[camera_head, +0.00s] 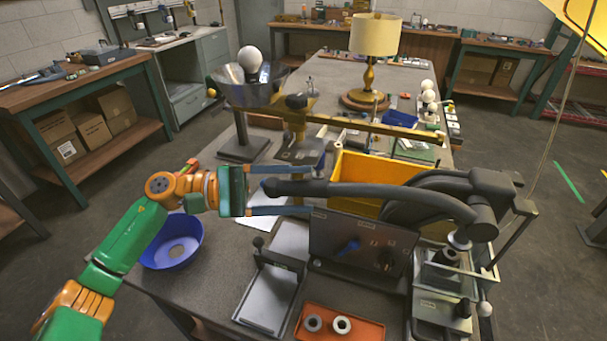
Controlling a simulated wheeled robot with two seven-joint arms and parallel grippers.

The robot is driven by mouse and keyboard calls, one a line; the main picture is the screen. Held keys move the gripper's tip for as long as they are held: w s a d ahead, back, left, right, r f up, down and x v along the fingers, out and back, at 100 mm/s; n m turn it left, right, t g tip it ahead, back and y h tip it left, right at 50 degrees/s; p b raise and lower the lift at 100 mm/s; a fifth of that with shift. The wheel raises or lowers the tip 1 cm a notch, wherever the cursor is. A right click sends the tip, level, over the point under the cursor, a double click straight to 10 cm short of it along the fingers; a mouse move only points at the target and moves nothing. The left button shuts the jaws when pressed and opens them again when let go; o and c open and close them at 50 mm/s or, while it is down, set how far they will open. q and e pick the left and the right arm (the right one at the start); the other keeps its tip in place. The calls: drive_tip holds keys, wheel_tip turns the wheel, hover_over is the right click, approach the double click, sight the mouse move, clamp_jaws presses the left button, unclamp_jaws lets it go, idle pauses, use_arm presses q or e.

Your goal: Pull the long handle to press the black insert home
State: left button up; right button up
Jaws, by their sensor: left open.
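The long dark handle (385,193) of the press (492,195) runs leftward from its pivot, nearly level, to a rounded end. My left gripper (313,189) is open, with one blue finger above and one below the handle's end part in the picture. I cannot tell whether either finger touches it. Below the press head, a dark cylindrical part (448,256) sits at the fixture (440,301); I cannot tell for sure that it is the black insert or how deep it sits. My right gripper does not show.
An orange tray (374,335) with a dark ring and a light ring lies at the front. A blue bowl (172,247) is below my left arm. A dark panel (345,246) with knobs stands under the handle, and a yellow bin (345,172) behind. A lamp (375,38) stands farther back.

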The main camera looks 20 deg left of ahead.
use_arm(q)
drive_tip(key=shift+w+d+r, duration=0.1)
drive_tip(key=shift+w+d, duration=0.15)
drive_tip(key=shift+d, duration=0.25)
drive_tip(key=shift+w+d+f, duration=0.15)
drive_tip(key=shift+w+f, duration=0.05)
drive_tip(key=shift+f, duration=0.05)
drive_tip(key=shift+s, duration=0.1)
clamp_jaws()
idle(0.8)
